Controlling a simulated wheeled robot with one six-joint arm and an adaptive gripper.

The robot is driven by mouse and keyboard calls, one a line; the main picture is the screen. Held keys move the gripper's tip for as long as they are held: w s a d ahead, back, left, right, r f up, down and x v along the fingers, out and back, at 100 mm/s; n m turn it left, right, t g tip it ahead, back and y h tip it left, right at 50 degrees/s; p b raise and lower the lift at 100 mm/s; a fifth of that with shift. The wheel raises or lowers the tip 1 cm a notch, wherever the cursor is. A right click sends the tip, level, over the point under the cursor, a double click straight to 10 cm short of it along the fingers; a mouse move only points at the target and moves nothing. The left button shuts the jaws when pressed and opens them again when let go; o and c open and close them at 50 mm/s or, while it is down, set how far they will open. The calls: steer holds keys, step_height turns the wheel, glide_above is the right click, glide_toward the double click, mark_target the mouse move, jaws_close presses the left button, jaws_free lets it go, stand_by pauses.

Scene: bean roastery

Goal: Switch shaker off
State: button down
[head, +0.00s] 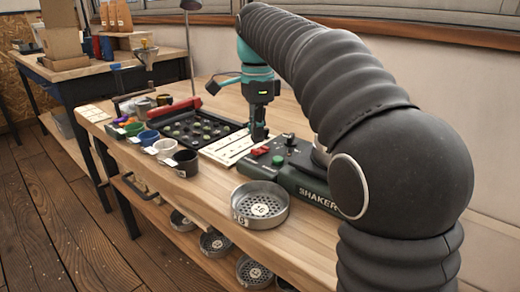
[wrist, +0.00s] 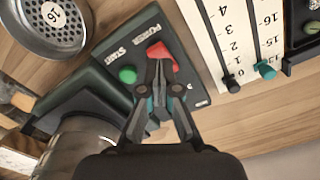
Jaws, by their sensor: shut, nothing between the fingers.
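The shaker (head: 298,183) is a dark green box with a "SHAKER" label on the wooden bench. Its red POWER switch (head: 261,151) and green START button (head: 278,160) sit on the panel at its left end. In the wrist view the red switch (wrist: 162,53) is by the word POWER, and the green button (wrist: 127,75) is left of it by the word START. My gripper (head: 259,138) is shut and empty. In the wrist view its fingertips (wrist: 158,66) overlap the red switch's lower part. I cannot tell whether they touch it.
A round metal sieve marked 16 (head: 237,208) stands in front of the shaker. A white scale card with sliders (head: 225,148) and a black tray (head: 198,128) lie to the left. Cups (head: 186,163) line the front edge. Bare wood (head: 205,185) lies between.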

steer(key=shift+f+b, duration=0.7)
steer(key=shift+f, duration=0.55)
stand_by(0.7)
steer(key=shift+r, duration=0.1)
step_height(320, 180, up, 5)
steer(key=p, duration=0.5)
steer(key=shift+r+p, duration=0.35)
steer(key=shift+r, duration=0.55)
